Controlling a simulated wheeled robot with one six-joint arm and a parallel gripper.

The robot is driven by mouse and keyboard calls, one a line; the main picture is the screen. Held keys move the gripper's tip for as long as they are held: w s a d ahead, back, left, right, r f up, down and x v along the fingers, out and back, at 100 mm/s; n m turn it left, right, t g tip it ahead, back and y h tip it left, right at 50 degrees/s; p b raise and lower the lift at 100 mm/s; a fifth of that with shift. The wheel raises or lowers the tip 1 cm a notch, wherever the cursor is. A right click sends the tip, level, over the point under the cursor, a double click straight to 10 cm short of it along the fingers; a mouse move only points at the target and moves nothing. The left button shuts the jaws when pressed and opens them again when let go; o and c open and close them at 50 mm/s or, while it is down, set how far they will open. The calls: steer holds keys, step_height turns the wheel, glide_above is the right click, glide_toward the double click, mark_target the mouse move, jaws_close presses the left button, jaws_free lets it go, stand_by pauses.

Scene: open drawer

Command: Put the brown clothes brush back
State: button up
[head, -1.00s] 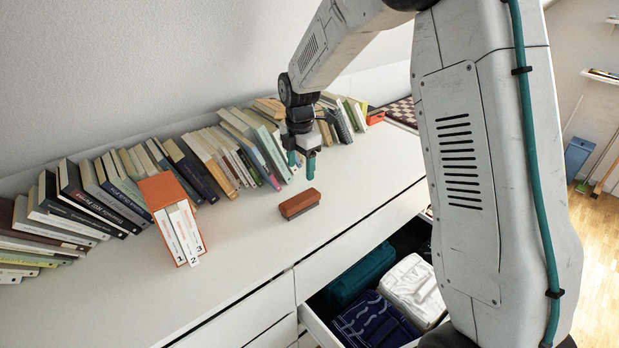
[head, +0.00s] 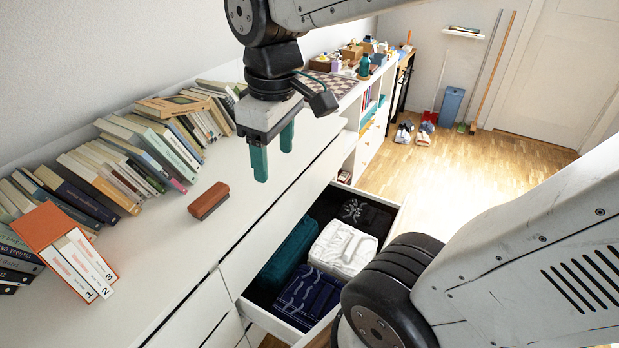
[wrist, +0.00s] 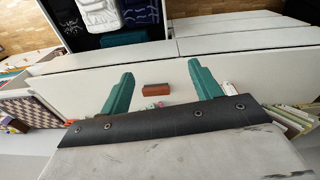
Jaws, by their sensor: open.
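The brown clothes brush (head: 208,201) lies on the white dresser top (head: 165,262), in front of the row of books. It also shows in the wrist view (wrist: 156,90), between the two fingers in the picture but farther off. My gripper (head: 273,158) is open and empty, with teal fingers pointing down, above the dresser top and to the right of the brush in the head view. Nothing touches the brush. The open drawer (head: 262,314) below holds folded clothes: teal, white, navy and black bundles.
A row of books (head: 120,165) leans along the wall. An orange slipcase (head: 50,228) with numbered volumes stands at the left. A checkered board (head: 318,86) and small items lie at the far end. The dresser top around the brush is clear.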

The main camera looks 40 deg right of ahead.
steer(key=s+f+m, duration=0.1)
steer(key=s+m, duration=0.3)
steer(key=s, duration=0.4)
steer(key=shift+f+m, duration=0.15)
steer(key=shift+m, duration=0.15)
steer(key=shift+d, duration=0.1)
stand_by(0.5)
